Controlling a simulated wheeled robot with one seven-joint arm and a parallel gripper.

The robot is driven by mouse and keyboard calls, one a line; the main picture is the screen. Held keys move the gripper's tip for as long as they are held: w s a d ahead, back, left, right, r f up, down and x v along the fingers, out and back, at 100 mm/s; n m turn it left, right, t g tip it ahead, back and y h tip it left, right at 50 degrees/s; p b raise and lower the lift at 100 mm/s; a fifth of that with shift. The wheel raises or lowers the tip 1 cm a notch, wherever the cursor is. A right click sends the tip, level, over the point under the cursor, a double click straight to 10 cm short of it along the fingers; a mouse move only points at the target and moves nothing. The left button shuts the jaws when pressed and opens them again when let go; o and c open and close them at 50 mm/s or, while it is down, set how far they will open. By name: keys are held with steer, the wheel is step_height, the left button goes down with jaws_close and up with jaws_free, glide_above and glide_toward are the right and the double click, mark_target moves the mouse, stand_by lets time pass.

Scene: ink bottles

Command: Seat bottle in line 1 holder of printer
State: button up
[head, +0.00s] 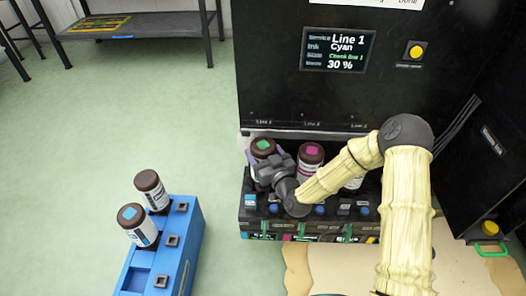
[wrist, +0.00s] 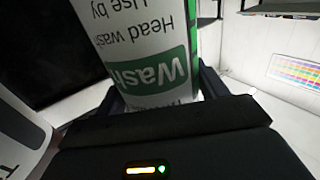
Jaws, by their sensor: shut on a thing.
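The black printer (head: 300,95) has a row of holders (head: 290,222) at its base under line labels. A brown-capped white bottle with a green cap mark (head: 263,147) stands at the leftmost position. My gripper (head: 262,170) is shut on this bottle. In the wrist view the held bottle (wrist: 135,50) fills the middle, with a green "Wash" label and "Head wash" text. Its base is hidden, so I cannot tell whether it rests in the holder. A bottle with a cyan cap mark (head: 131,214) stands in the blue crate (head: 190,235).
A magenta-marked bottle (head: 310,155) stands close to the right of my gripper. Another bottle (head: 354,183) is partly behind my arm. A second bottle (head: 150,185) stands in the crate. The printer screen (head: 337,49) reads Line 1, Cyan, 30 %.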

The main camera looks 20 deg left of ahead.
steer(key=shift+f, duration=0.4)
steer(key=shift+f+b, duration=0.25)
steer(key=shift+b, duration=0.15)
steer(key=o, duration=1.7)
steer(key=shift+o, duration=0.6)
steer(key=p+v, duration=0.5)
steer(key=v, duration=1.2)
steer(key=shift+d+p, duration=0.25)
steer(key=shift+p, duration=0.15)
